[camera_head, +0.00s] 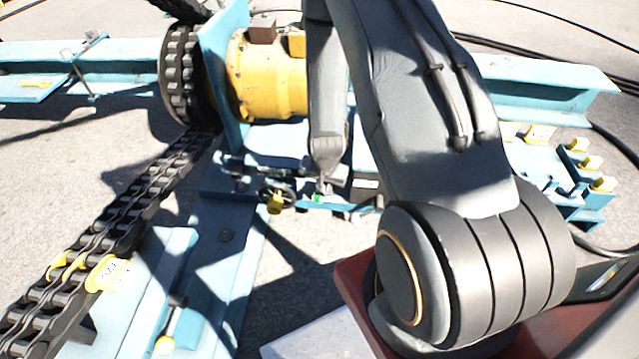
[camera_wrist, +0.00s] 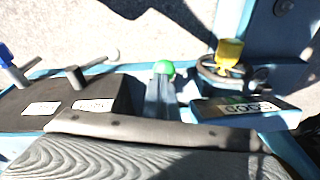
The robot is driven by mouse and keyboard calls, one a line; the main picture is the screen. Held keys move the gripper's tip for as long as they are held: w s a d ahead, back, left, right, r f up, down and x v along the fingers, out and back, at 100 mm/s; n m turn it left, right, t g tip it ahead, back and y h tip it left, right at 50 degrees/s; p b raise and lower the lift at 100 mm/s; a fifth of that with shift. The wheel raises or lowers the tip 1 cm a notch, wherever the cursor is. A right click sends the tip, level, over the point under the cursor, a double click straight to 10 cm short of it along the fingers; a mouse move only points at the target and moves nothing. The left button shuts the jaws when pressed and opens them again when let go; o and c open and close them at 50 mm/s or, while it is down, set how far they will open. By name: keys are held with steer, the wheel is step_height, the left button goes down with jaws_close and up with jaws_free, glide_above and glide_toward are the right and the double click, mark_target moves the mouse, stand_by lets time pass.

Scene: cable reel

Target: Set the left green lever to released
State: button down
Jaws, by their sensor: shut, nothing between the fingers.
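A lever with a green knob (camera_head: 318,198) stands on the light-blue frame, just below the end of my arm in the head view. In the wrist view its green knob (camera_wrist: 163,68) tops a grey-blue stem near the middle. Only one green knob shows, and its setting cannot be read. My gripper (camera_head: 324,178) is shut and empty, close above the green knob in the head view; its fingertips are hard to make out. A grey ribbed surface fills the bottom of the wrist view, and I cannot tell what it is.
A handwheel with a yellow knob (camera_head: 275,201) is beside the green lever; it also shows in the wrist view (camera_wrist: 229,54). A blue-knobbed lever (camera_wrist: 6,56) is at the wrist view's left. A yellow drum (camera_head: 265,75) stands behind, and a heavy chain (camera_head: 130,215) runs at left.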

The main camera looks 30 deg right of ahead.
steer(key=shift+s+a+f, duration=0.25)
steer(key=shift+s+f, duration=0.3)
steer(key=shift+s, duration=0.1)
steer(key=shift+s+a+f, duration=0.15)
steer(key=shift+s, duration=0.05)
steer(key=shift+a, duration=0.1)
steer(key=r+p, duration=0.1)
steer(key=r, duration=0.1)
steer(key=w+d+r+p, duration=0.1)
steer(key=r+p, duration=0.1)
steer(key=r, duration=0.1)
steer(key=shift+w+d+r+p, duration=0.15)
steer(key=shift+d+r+p, duration=0.15)
steer(key=shift+d+p, duration=0.05)
steer(key=s+a+r, duration=0.3)
steer(key=s+r, duration=0.1)
steer(key=s, duration=0.2)
steer(key=shift+s+a+r, duration=0.25)
steer(key=shift+a+r, duration=0.1)
steer(key=shift+r, duration=0.05)
